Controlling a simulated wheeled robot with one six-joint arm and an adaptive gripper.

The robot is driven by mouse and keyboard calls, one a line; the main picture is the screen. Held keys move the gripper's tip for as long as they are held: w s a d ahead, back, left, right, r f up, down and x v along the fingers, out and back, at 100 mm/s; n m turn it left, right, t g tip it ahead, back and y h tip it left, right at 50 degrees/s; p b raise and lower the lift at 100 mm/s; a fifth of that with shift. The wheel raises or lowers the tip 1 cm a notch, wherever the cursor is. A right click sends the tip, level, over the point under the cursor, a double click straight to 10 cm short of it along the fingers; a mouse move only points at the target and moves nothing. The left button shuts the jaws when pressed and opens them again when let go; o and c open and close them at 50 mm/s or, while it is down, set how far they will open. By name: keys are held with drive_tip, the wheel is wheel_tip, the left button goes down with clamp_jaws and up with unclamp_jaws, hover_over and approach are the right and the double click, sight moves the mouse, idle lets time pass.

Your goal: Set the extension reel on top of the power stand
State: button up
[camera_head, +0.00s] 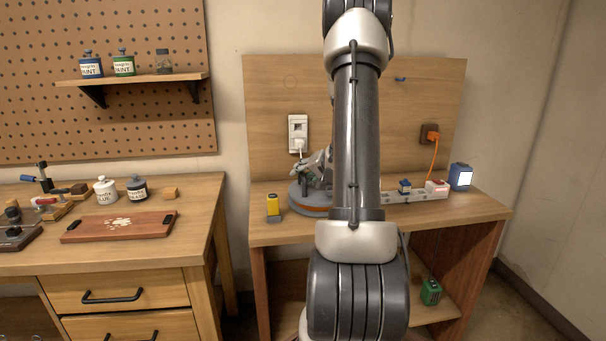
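A low round grey disc with an orange band, which looks like the extension reel (309,209), lies flat on the left part of the wooden top of the power stand (279,234). My arm crosses in front and hides the disc's right side. My gripper (299,171) is just above the disc, partly behind my arm. It is too small and overlapped to tell whether its fingers are open or shut, or whether they touch the disc.
A yellow and black item (273,207) stands left of the disc. A white power strip (422,193) and a blue box (460,177) sit to the right. A green item (431,292) is on the lower shelf. A workbench (50,262) stands at left.

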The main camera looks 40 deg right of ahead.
drive_tip(key=v, duration=1.1)
drive_tip(key=s+a+r+n+g+h, duration=0.2)
drive_tip(key=a+r+h, duration=0.1)
drive_tip(key=r, duration=0.3)
drive_tip(key=s+a+r+n+g+h, duration=0.1)
drive_tip(key=a+r+n+h, duration=0.1)
drive_tip(key=a+r, duration=0.3)
drive_tip(key=s+a+f+n+g+y, duration=0.2)
drive_tip(key=s+a+n+g+y, duration=0.2)
drive_tip(key=s+a, duration=1.3)
drive_tip(key=shift+s+a+n+g+y, duration=0.35)
drive_tip(key=shift+a+n, duration=0.55)
drive_tip(key=shift+n, duration=0.2)
drive_tip(key=shift+f, duration=0.1)
